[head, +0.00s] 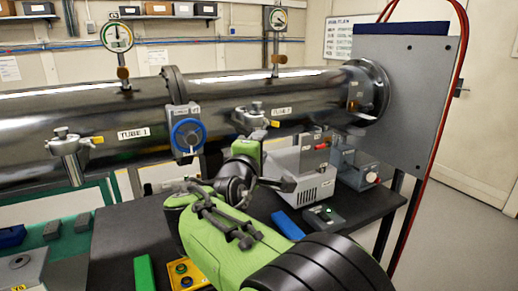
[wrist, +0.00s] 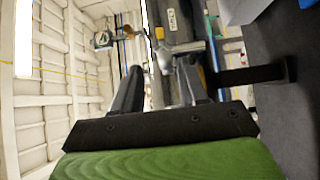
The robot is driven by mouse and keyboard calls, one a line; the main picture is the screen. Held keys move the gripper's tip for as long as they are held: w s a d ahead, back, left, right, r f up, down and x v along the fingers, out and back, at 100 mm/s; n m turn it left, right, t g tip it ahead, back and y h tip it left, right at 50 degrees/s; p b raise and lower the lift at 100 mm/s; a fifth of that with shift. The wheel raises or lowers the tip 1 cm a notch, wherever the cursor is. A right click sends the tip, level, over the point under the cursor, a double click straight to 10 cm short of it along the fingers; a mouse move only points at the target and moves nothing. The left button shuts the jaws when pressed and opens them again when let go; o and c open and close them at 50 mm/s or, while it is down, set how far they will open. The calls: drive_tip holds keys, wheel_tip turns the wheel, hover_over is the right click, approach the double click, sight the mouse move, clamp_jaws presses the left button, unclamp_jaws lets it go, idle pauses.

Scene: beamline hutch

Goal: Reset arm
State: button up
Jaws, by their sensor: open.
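My gripper (wrist: 160,70) is open in the wrist view, with its two dark fingers apart and nothing clearly held between them. A small metal fitting shows beyond the gap, and I cannot tell how near it is. In the head view my green arm reaches from the bottom right toward the middle.
The long tube crosses the view and ends at a grey panel (head: 405,95) with red cables. A blue handwheel (head: 188,135) and gauges (head: 117,37) sit on it. A grey instrument box (head: 300,172) and a small black box (head: 323,217) stand on the dark bench (head: 120,235). Floor is clear at right.

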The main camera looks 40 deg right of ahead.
drive_tip(key=shift+a, duration=0.1)
idle(0.4)
drive_tip(key=s+a+f+m+g+y+p, duration=0.2)
drive_tip(key=s+a+f+y, duration=0.4)
drive_tip(key=s+a, duration=0.4)
drive_tip(key=s+a+f+m+g+y+p, duration=0.3)
drive_tip(key=s+a+f+m+y+p, duration=0.2)
drive_tip(key=s+a, duration=0.5)
drive_tip(key=s+f+y, duration=0.2)
drive_tip(key=s+y, duration=0.1)
drive_tip(key=s, duration=0.1)
drive_tip(key=shift+a+m, duration=0.15)
drive_tip(key=shift+m, duration=0.15)
